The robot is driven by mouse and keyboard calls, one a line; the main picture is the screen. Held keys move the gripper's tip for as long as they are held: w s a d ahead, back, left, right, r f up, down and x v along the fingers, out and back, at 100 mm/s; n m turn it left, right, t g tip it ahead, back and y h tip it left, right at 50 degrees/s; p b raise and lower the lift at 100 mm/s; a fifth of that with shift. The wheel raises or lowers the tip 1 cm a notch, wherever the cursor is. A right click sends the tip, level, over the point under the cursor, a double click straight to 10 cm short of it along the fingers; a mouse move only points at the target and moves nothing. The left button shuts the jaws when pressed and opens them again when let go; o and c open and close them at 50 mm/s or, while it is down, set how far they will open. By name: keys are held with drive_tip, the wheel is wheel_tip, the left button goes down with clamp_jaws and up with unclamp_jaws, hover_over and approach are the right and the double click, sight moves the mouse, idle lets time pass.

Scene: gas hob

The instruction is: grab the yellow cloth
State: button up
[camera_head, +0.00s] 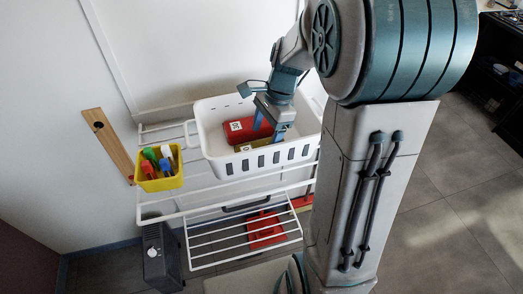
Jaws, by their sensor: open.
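A white basket (217,157) with slotted sides stands on a white wire rack. Inside it lies a flat yellow item (252,144), likely the yellow cloth, mostly hidden by the basket's front wall and my gripper. My gripper (267,129) reaches down into the basket from above. Its two blue fingers are apart, with nothing seen held between them. They are close to the yellow item; whether they touch it I cannot tell.
A red box (239,130) lies in the basket beside my fingers. A yellow bin (160,184) with several coloured bottles hangs at the rack's left. A wooden strip (110,146) is on the wall. Red items (265,229) show around the lower shelf.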

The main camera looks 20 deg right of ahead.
sight(263, 142)
drive_tip(key=shift+x, duration=1.9)
drive_tip(key=shift+w+d, duration=0.1)
drive_tip(key=shift+d, duration=0.1)
drive_tip(key=c, duration=0.6)
drive_tip(key=shift+c, duration=0.2)
drive_tip(key=shift+r, duration=0.1)
